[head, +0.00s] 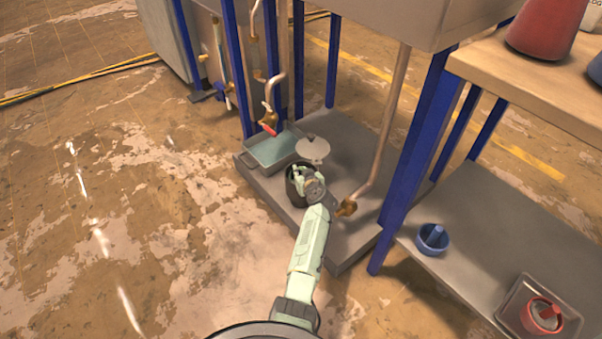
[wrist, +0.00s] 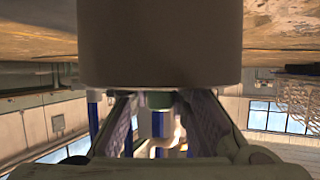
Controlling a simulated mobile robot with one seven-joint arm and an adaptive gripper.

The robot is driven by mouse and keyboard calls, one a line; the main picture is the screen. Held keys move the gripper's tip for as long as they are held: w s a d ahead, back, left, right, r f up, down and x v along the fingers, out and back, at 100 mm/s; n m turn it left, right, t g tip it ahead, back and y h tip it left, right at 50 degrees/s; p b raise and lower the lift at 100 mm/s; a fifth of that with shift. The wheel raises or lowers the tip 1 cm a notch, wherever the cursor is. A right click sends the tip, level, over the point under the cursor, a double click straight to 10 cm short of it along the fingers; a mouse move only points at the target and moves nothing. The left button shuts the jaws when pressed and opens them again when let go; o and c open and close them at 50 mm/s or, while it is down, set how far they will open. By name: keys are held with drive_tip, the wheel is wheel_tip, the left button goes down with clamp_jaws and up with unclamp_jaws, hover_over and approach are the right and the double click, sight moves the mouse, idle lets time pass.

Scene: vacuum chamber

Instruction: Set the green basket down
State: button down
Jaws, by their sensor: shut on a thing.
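A dark round container (head: 293,190), the only basket-like thing at my gripper, is low over or on the grey platform; I cannot tell whether it touches. Its green colour does not show clearly. My gripper (head: 306,183) is at its right side and partly covers it. In the wrist view a broad grey-brown cylinder (wrist: 160,45), seemingly this container, fills the upper middle. My gripper's fingers (wrist: 160,100) close in below it, with a small greenish piece (wrist: 158,99) between them. The exact grip is hidden.
The grey platform (head: 345,245) holds a tray of teal liquid (head: 270,151) and a pale round lid (head: 313,149) behind the container. A copper pipe (head: 380,140) and a blue post (head: 418,150) stand to the right. A lower shelf (head: 470,262) holds a blue pot (head: 432,240).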

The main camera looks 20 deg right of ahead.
drive_tip(key=shift+f+b, duration=0.3)
drive_tip(key=shift+b, duration=0.2)
drive_tip(key=shift+f+b, duration=0.3)
drive_tip(key=shift+b, duration=0.1)
